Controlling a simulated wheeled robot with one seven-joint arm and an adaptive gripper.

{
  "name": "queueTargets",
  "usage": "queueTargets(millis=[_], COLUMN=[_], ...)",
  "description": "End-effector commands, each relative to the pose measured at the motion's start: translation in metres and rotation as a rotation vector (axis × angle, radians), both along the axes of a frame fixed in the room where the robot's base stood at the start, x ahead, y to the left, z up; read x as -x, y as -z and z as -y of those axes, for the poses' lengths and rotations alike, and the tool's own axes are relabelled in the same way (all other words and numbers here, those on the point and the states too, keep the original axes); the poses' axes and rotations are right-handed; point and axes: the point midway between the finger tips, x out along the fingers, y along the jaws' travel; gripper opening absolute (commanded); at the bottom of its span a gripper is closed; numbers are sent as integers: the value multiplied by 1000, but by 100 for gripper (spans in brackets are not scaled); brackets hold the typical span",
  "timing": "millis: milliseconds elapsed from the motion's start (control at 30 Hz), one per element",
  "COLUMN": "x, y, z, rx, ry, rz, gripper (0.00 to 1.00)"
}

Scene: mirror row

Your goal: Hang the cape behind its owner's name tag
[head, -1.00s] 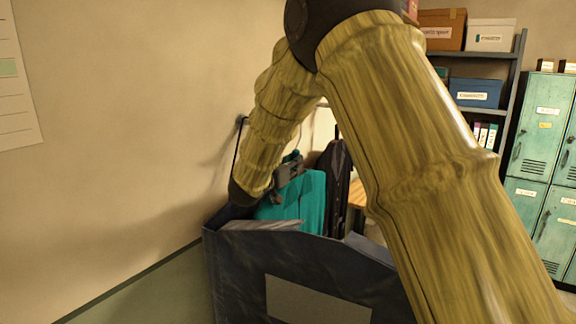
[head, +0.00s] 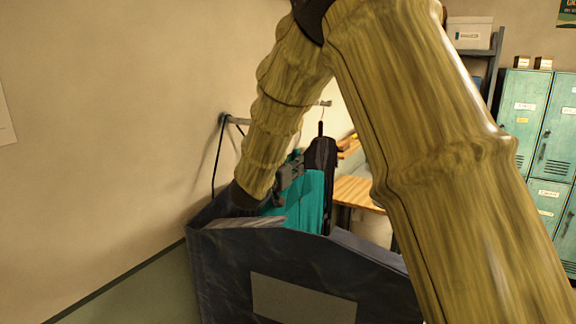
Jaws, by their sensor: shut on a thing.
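My gripper (head: 289,176) shows as grey parts at the end of my yellow arm. It is shut on a teal cape (head: 311,198), holding it near the top. The cape hangs down, with its lower part hidden behind a dark-blue fabric form in front. A wall rail (head: 236,121) runs behind my arm. A dark garment (head: 321,158) hangs just beyond the cape. No readable name tag shows along the rail. My arm hides much of the rail's middle.
The dark-blue form (head: 222,262) with a blank grey panel fills the lower middle. A bare wall (head: 110,140) is at left. A wooden table (head: 357,192) stands behind the dark garment. Shelves (head: 483,68) and green lockers (head: 545,150) are at right.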

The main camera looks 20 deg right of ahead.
Motion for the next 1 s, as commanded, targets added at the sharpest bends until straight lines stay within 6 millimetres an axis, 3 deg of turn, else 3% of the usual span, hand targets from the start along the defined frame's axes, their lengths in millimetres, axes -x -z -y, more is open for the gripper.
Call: queueTargets(millis=[600,1000], x=[27,31], y=[-1,-2], z=[21,24], rx=[0,0], ry=[0,-1], rz=[1,1], gripper=[0,0])
